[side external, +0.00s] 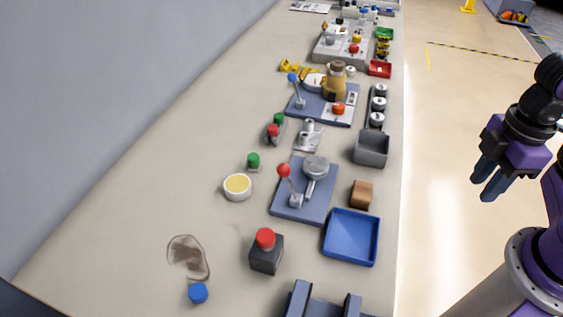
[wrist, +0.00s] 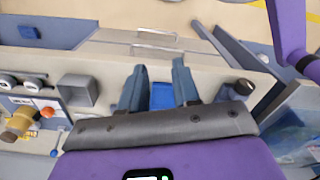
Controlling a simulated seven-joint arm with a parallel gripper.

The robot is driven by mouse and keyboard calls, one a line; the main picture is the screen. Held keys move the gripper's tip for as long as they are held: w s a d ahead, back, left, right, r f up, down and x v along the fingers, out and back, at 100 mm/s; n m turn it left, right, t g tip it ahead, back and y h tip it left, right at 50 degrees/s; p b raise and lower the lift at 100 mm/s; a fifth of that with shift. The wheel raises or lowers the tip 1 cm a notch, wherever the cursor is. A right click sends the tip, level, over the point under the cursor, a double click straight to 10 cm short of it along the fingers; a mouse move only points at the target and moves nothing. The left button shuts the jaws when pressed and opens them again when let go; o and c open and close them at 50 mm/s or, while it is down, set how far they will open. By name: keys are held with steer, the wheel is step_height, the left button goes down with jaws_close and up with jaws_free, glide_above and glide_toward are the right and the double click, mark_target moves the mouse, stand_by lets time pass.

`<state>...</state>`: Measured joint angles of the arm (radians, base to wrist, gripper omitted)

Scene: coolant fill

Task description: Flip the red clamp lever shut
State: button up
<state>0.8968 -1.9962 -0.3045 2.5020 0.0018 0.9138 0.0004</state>
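The red clamp lever (side external: 284,171) has a red ball knob on a thin metal arm. In the side external view it stands raised, tilted up and left, on a blue-grey plate (side external: 313,212). A round silver part (side external: 315,165) with a handle-like arm sits beside it on the plate. My gripper (side external: 485,182) hangs off to the right, beyond the bench edge and well away from the lever. In the wrist view its two blue fingers (wrist: 158,88) are spread with nothing between them. I cannot make out the red lever in the wrist view.
A blue tray (side external: 351,238), a brown block (side external: 361,194) and a grey bin (side external: 371,149) line the bench's right side. A red-topped black box (side external: 265,253) stands in front. A blue-knobbed lever (side external: 294,86) is on a plate farther back. The left bench is mostly clear.

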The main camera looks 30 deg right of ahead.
steer(key=shift+w+a, duration=0.15)
jaws_close()
steer(key=w+a+r+n+g, duration=0.15)
steer(key=w+a+r, duration=0.25)
steer(key=w+a, duration=0.5)
steer(key=w+a+r+n, duration=0.2)
steer(key=w+a+r, duration=0.1)
steer(key=w+a, duration=0.6)
steer(key=w+a+f+n+g, duration=0.1)
steer(key=w+a+n, duration=0.5)
steer(key=w, duration=1)
steer(key=shift+a+g+h, duration=0.3)
steer(key=shift+a+g, duration=0.25)
steer(key=shift+a, duration=1.15)
steer(key=shift+f, duration=0.1)
